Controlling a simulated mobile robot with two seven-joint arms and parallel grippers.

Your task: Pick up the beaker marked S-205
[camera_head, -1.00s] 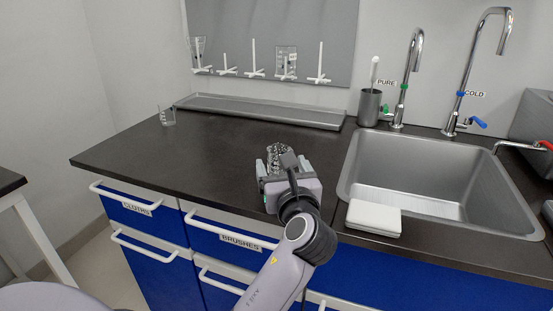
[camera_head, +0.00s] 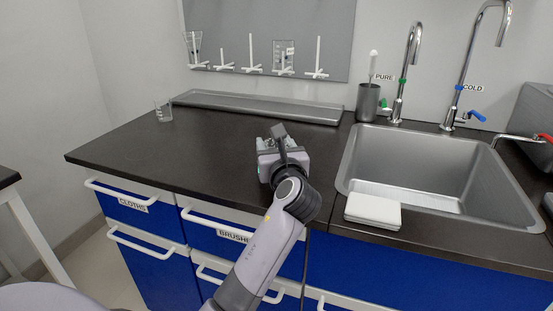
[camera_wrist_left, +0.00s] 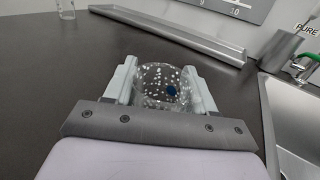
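A clear glass beaker with white specks and a blue spot (camera_wrist_left: 165,88) shows between the fingers of my left gripper (camera_wrist_left: 162,86) in the wrist view. In the head view my left gripper (camera_head: 279,143) is low over the black counter and mostly hides this beaker. The fingers flank the glass closely; whether they press on it I cannot tell. A second clear beaker (camera_head: 163,111) stands upright at the counter's left end; a glass also shows at the top of the wrist view (camera_wrist_left: 66,9). No S-205 marking is legible on either beaker. My right gripper is out of view.
A long grey tray (camera_head: 250,106) lies along the wall below a pegboard (camera_head: 265,35) with white pegs and glassware. The counter left of my gripper is clear.

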